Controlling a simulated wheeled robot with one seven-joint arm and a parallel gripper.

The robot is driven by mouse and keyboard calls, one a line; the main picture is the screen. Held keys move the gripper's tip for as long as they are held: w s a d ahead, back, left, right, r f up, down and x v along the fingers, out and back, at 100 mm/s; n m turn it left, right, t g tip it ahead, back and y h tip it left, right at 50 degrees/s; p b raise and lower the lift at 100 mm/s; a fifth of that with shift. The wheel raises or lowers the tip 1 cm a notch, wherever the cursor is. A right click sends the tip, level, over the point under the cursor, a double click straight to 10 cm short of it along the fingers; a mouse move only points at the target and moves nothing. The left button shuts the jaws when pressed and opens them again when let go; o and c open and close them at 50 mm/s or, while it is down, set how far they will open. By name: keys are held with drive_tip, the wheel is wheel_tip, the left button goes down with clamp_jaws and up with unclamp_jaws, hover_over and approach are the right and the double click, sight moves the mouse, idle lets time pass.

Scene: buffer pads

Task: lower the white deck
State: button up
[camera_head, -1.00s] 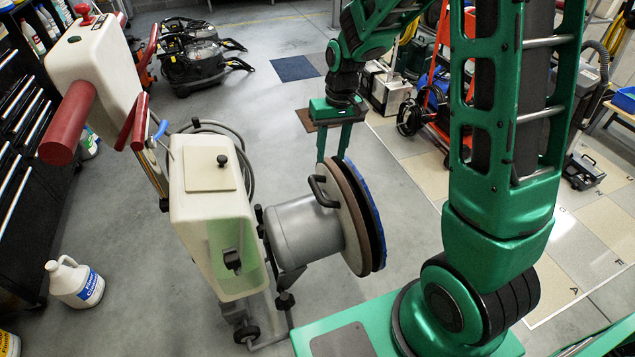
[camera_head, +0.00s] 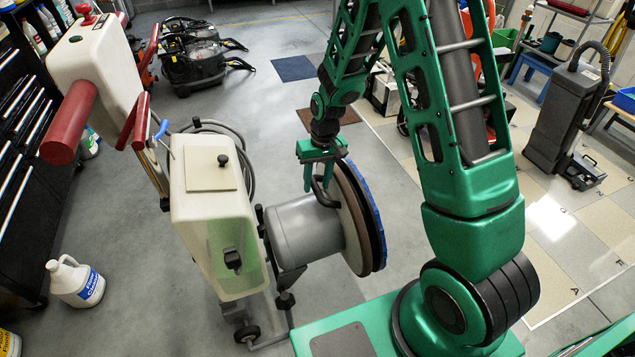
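The white deck (camera_head: 354,238) is the cream disc on the end of the floor machine's grey motor housing (camera_head: 304,233). It stands on edge, facing right, with a black layer and a blue-edged pad (camera_head: 373,225) behind it. A dark curved handle (camera_head: 323,193) sticks out at the deck's upper left. My gripper (camera_head: 318,183) points down at this handle, its fingers apart, one on each side of the handle's top as far as I can see. Whether the fingers touch the handle cannot be told. The handle's upper end is partly hidden by the gripper.
The machine's cream tank (camera_head: 212,235) and red grips (camera_head: 68,122) stand left of the deck. A white jug (camera_head: 75,283) is on the floor at left, beside a black tool cabinet (camera_head: 30,150). Black machines (camera_head: 190,55) stand behind.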

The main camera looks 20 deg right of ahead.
drive_tip(key=shift+f, duration=0.3)
